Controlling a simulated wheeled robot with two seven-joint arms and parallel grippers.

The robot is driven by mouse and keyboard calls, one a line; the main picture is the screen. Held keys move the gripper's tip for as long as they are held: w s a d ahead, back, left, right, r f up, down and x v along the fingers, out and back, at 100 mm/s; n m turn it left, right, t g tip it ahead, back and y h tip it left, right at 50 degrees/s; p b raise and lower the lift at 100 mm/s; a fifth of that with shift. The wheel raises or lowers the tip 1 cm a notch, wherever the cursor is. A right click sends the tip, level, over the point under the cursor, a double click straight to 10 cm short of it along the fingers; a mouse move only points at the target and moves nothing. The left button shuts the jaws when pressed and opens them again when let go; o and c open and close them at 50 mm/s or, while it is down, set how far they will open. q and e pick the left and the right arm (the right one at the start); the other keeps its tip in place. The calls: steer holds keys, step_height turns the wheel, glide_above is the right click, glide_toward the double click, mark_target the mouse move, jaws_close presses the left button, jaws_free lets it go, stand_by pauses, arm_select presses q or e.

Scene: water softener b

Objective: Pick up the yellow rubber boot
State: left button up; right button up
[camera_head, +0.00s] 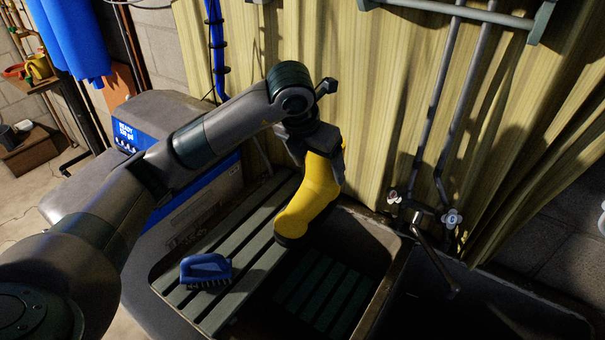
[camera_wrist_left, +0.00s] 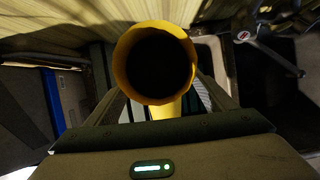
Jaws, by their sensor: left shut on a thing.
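The yellow rubber boot (camera_head: 310,198) hangs upright from my left gripper (camera_head: 318,150), with its dark sole and toe pointing down to the lower left. My left gripper is shut on the upper shaft of the boot. In the left wrist view the boot's round open top (camera_wrist_left: 155,62) faces the camera, with a finger on either side of the shaft. The boot is over the slatted board and sink edge; I cannot tell whether its sole touches the board. My right gripper is not in view.
A blue brush (camera_head: 206,270) lies on the green slatted board (camera_head: 243,262) across the sink. A second basin and a faucet (camera_head: 430,240) are to the right. A yellow curtain (camera_head: 385,110) hangs behind. A grey and blue water softener (camera_head: 165,125) stands at left.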

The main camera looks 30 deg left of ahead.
arm_select(q)
steer(key=s+d+r+b, duration=0.1)
steer(key=d+r, duration=0.2)
steer(key=d, duration=0.2)
steer(key=shift+s+r, duration=0.15)
steer(key=shift+s, duration=0.2)
stand_by(0.3)
